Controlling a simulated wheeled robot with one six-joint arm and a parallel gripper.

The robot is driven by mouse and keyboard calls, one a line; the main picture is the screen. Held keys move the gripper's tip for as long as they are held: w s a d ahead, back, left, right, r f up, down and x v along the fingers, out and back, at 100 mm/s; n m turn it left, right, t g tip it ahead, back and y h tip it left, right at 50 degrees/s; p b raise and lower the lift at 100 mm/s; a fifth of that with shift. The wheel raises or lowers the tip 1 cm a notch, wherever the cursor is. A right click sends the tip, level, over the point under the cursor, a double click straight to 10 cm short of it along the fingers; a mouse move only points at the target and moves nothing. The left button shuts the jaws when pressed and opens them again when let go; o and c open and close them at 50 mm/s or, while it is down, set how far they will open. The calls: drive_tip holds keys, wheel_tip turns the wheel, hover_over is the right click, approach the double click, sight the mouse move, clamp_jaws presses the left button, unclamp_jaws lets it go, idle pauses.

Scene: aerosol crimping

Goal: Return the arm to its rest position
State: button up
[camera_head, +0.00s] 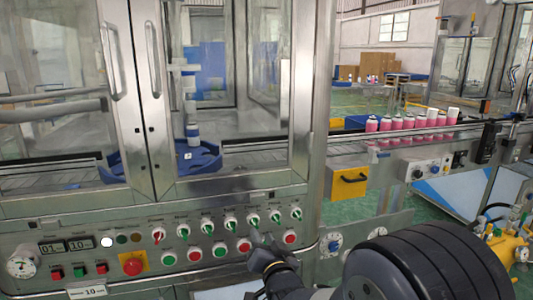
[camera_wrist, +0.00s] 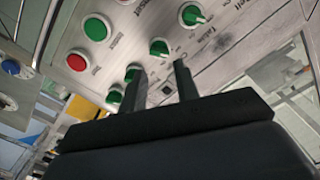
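My gripper (camera_head: 264,238) is low in the middle of the head view, in front of the right part of the steel control panel (camera_head: 60,215). In the wrist view my gripper (camera_wrist: 160,68) shows two dark fingers apart, with nothing between them. A green selector knob (camera_wrist: 159,47) shows just beyond the fingertips; I cannot tell whether they touch it. My dark arm fills the lower right of the head view and hides what lies behind it.
The panel carries several green and red buttons, selector knobs and a red emergency stop (camera_head: 132,266). Above it are glass doors with steel handles (camera_head: 154,60). At right, pink cans (camera_head: 397,123) stand on a conveyor, near a yellow box (camera_head: 350,181). Green floor shows beyond.

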drive_tip(key=v, duration=0.4)
drive_tip(key=shift+s+d, duration=0.1)
drive_tip(key=shift+s, duration=0.3)
